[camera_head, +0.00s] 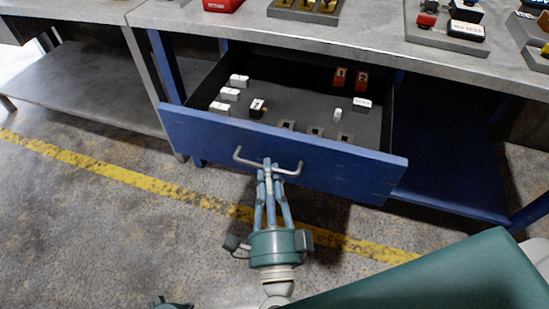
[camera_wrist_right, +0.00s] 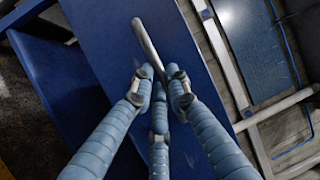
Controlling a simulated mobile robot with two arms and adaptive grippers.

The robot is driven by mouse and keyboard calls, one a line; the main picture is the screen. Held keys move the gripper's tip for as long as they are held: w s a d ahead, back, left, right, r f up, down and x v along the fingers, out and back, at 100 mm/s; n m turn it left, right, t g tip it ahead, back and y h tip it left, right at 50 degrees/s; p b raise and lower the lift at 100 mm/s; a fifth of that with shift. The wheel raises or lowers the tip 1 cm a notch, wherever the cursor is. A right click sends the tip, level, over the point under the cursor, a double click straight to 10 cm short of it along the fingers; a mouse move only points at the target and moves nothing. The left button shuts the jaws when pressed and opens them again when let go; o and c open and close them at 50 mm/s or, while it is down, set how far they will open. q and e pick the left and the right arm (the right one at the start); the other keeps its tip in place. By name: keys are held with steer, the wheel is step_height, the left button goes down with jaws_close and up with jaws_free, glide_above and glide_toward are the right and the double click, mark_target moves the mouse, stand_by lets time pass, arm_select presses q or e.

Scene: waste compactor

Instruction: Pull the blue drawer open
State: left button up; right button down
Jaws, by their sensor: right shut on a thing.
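The blue drawer (camera_head: 335,170) stands pulled out from under the grey worktable, and its inside shows. A grey bar handle (camera_head: 243,158) runs across the middle of its front. My right gripper (camera_head: 269,167) is shut on the handle, with its fingers around the bar near its middle. In the right wrist view, the fingers (camera_wrist_right: 160,85) close on the handle (camera_wrist_right: 147,42) in front of the blue drawer front (camera_wrist_right: 105,50). The fingers hide part of the bar. Only a small part that may be my left gripper shows at the bottom edge of the head view, too little to judge.
Inside the drawer lie white blocks (camera_head: 230,94), red numbered blocks (camera_head: 361,80) and a small white cylinder (camera_head: 337,115). The grey worktop (camera_head: 330,35) above holds trays of parts. The concrete floor (camera_head: 110,225) at the left is clear, with a yellow line (camera_head: 130,176).

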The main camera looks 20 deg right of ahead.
steer(key=shift+s+a, duration=0.25)
steer(key=shift+s, duration=0.1)
steer(key=c, duration=1.7)
jaws_free()
steer(key=shift+o, duration=0.2)
steer(key=v, duration=0.7)
steer(key=shift+s, duration=0.25)
steer(key=shift+a+f, duration=0.1)
